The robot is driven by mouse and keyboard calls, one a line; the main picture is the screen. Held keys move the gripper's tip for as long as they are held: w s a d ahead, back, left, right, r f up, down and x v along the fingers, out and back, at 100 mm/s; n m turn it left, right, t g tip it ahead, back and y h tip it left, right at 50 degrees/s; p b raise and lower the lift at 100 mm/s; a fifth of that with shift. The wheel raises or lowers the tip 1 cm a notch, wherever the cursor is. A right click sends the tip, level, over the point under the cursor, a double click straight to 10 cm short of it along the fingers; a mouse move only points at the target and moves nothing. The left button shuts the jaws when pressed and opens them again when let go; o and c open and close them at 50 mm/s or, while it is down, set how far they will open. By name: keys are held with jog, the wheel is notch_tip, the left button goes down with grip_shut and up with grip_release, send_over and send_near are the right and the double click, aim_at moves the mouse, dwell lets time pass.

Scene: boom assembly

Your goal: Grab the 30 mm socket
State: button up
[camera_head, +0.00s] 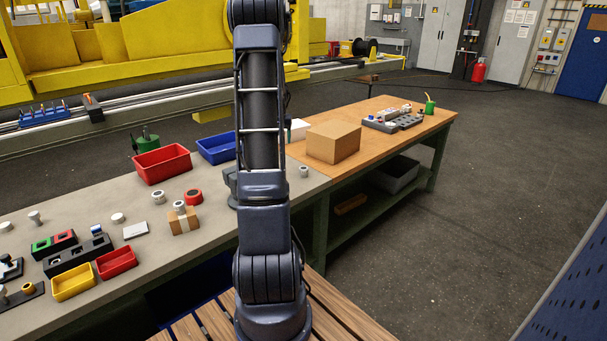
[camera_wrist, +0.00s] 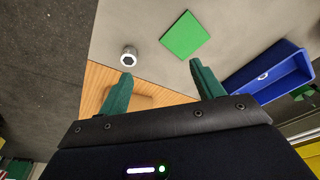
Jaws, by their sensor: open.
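A grey metal socket with a dark hex opening (camera_wrist: 129,57) stands upright on the grey tabletop near the seam with the wooden top in the wrist view. It appears to be the small grey cylinder right of my arm (camera_head: 303,171) in the head view. No size marking is readable. My gripper (camera_wrist: 161,69) is open and empty, its two green fingers spread apart. The socket lies just beyond the left fingertip, outside the gap between the fingers. My arm hides the gripper in the head view. Other grey cylinders (camera_head: 158,197) stand farther left on the table.
A green square (camera_wrist: 185,35) lies beyond the fingers, and a blue bin (camera_wrist: 268,75) is to the right. In the head view, a red bin (camera_head: 162,164) and a cardboard box (camera_head: 333,142) flank my arm. Grey tabletop around the socket is clear.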

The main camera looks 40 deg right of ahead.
jog(key=m, duration=0.2)
send_near(303, 168)
jog(key=shift+w+d+f+g, duration=0.15)
jog(key=shift+f+g, duration=0.15)
jog(key=f, duration=0.7)
jog(key=w+d+f, duration=0.1)
jog(key=f, duration=0.2)
jog(key=shift+f, duration=0.25)
jog(key=c, duration=1.2)
